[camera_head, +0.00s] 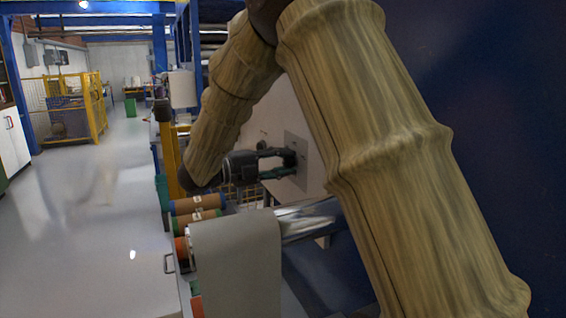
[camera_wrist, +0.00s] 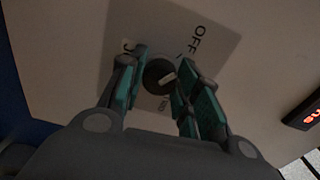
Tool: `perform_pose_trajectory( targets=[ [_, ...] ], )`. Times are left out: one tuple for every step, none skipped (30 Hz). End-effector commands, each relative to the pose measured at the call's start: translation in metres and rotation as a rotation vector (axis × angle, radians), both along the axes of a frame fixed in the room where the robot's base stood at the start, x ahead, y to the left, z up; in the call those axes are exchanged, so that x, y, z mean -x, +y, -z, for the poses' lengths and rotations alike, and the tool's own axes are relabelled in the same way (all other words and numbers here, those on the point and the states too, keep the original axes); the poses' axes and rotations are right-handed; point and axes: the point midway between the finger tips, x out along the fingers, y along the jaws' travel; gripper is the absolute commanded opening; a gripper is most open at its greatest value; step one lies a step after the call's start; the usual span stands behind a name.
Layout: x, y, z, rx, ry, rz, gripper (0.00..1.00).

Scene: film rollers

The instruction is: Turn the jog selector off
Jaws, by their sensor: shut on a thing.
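The jog selector (camera_wrist: 158,75) is a round dark knob with a pale pointer mark, on a grey plate (camera_wrist: 215,40) set in a pale panel. The plate reads "OFF" near its upper right and carries other lettering partly covered by the fingers. My gripper (camera_wrist: 158,82) has its teal-padded fingers on either side of the knob, shut on it. The pale mark points toward the upper left in the wrist view. In the head view my gripper (camera_head: 283,165) reaches the grey plate (camera_head: 301,150) on the panel, and its fingers hide the knob.
A red lit display (camera_wrist: 303,112) sits at the right in the wrist view. In the head view, rolls of film (camera_head: 198,204) and a grey sheet-covered roller (camera_head: 235,262) lie below my gripper. Open floor (camera_head: 85,220) stretches to the left, with a yellow cage (camera_head: 75,108) behind.

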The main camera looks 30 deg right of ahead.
Motion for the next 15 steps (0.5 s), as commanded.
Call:
perform_pose_trajectory(
  targets=[
    [-0.0006, 0.0002, -0.0009, -0.001, 0.018, -0.001, 0.09],
    [-0.0006, 0.0002, -0.0008, -0.002, 0.030, -0.001, 0.09],
    [-0.0006, 0.0002, -0.0007, -0.003, 0.043, -0.002, 0.09],
    [-0.0006, 0.0003, -0.0006, -0.003, 0.053, -0.002, 0.09],
    [-0.0006, 0.0003, -0.0006, -0.004, 0.062, -0.002, 0.09],
    [-0.0005, 0.0003, -0.0005, -0.004, 0.070, -0.002, 0.09],
    [-0.0005, 0.0003, -0.0005, -0.005, 0.076, -0.002, 0.09],
    [-0.0005, 0.0003, -0.0004, -0.005, 0.081, -0.002, 0.09],
    [-0.0005, 0.0004, -0.0004, -0.005, 0.087, -0.002, 0.09],
    [-0.0005, 0.0004, -0.0003, -0.005, 0.091, -0.002, 0.09],
    [-0.0005, 0.0004, -0.0003, -0.005, 0.093, -0.002, 0.09],
    [-0.0006, 0.0004, -0.0002, -0.006, 0.096, -0.002, 0.09],
    [-0.0005, 0.0004, -0.0002, -0.006, 0.097, -0.002, 0.09],
    [-0.0006, 0.0004, -0.0002, -0.006, 0.098, -0.002, 0.09],
    [-0.0006, 0.0004, -0.0002, -0.006, 0.098, -0.002, 0.09]
  ],
)
